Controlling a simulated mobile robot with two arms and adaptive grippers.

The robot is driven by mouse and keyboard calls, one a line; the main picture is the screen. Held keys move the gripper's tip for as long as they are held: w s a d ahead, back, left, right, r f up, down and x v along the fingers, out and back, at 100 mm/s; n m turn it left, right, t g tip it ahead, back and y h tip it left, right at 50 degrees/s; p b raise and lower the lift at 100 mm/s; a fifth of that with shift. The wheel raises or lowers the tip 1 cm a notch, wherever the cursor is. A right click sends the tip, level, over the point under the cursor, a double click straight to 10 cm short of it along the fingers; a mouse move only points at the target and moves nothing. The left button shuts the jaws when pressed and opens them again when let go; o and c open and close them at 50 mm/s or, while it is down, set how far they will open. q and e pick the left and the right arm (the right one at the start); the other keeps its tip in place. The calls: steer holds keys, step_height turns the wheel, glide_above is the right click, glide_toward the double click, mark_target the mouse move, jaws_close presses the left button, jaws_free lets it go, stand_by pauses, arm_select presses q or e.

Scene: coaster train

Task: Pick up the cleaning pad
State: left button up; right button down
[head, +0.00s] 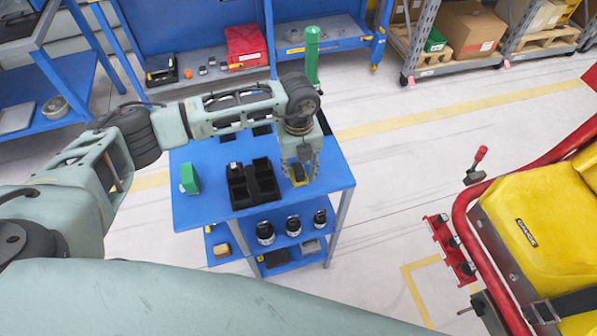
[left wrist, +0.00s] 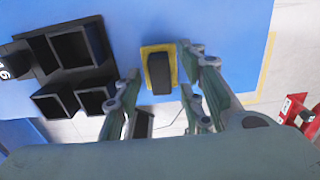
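The cleaning pad (left wrist: 159,68) is a small yellow pad with a black block on top, lying on the blue table (left wrist: 232,40) just right of a black organizer tray. In the head view, a yellow and black bit of the pad (head: 299,178) shows below my left gripper (head: 300,168), whose arm partly hides it. In the left wrist view, my left gripper (left wrist: 163,95) has its fingers spread to either side of the pad's near end. The gripper is open and empty. My right gripper is not in view.
The black organizer tray (head: 240,187) and a green block (head: 190,178) stand on the table (head: 215,212). A tall green bottle-like object (head: 311,55) rises behind my gripper. Black containers (head: 265,233) stand on the shelf below. A yellow seat (head: 550,230) with red rails is at right.

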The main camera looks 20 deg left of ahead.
mark_target(299, 168)
arm_select(q)
steer(key=c, duration=0.6)
jaws_close()
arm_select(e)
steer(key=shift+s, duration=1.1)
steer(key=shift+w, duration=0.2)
